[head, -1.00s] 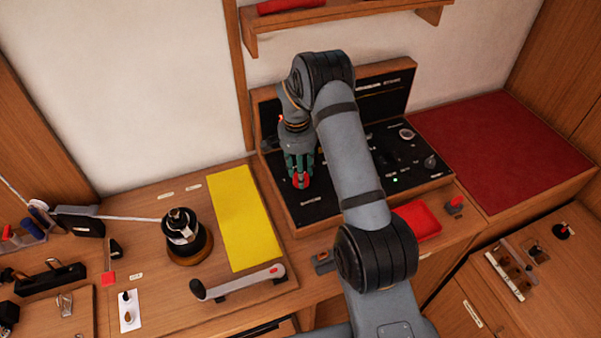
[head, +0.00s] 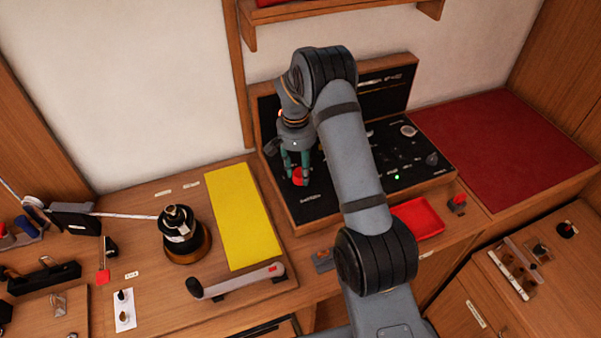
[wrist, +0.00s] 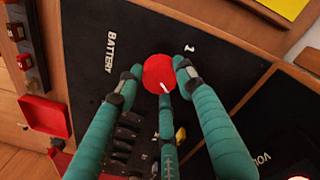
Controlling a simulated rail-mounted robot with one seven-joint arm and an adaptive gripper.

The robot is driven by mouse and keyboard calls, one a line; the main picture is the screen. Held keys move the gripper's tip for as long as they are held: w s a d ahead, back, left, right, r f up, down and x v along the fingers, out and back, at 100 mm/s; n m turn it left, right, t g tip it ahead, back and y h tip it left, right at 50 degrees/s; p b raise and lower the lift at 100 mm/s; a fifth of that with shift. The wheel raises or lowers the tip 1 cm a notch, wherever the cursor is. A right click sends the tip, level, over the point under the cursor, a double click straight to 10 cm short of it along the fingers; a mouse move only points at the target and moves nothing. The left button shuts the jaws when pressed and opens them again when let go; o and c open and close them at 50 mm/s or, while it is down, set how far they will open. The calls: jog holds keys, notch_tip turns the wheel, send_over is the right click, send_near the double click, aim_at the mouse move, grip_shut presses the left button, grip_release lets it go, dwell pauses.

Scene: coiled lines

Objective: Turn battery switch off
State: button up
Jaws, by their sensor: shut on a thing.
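The battery switch (head: 299,176) is a round red knob on the left part of the black panel (head: 325,205). In the wrist view the red knob (wrist: 160,72) has a small white pointer line near its lower edge, and the word BATTERY and a "1" are printed beside it. My gripper (head: 297,166) points down at the panel with its green fingers around the knob. In the wrist view my gripper (wrist: 156,76) is shut on the knob, with fingertips at its left and right sides and another finger below it. The finger contacts are partly hidden.
The panel sits in a wooden case with an upright back. A green light (head: 397,177) shows at its right. A yellow mat (head: 243,215) lies left of the case, a red tray (head: 418,219) in front, and a red mat (head: 510,150) at right. A shelf (head: 340,12) hangs above.

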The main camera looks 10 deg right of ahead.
aim_at(299, 174)
jog(key=n, duration=0.2)
jog(key=n+b, duration=0.1)
jog(key=shift+s+f+n, duration=0.15)
jog(key=shift+n, duration=0.25)
jog(key=shift+n+b, duration=0.6)
jog(key=shift+n, duration=1.3)
jog(key=shift+s, duration=0.1)
jog(key=o, duration=1.2)
jog(key=shift+c, duration=0.2)
notch_tip(299, 174, up, 12)
jog(key=shift+a, duration=0.3)
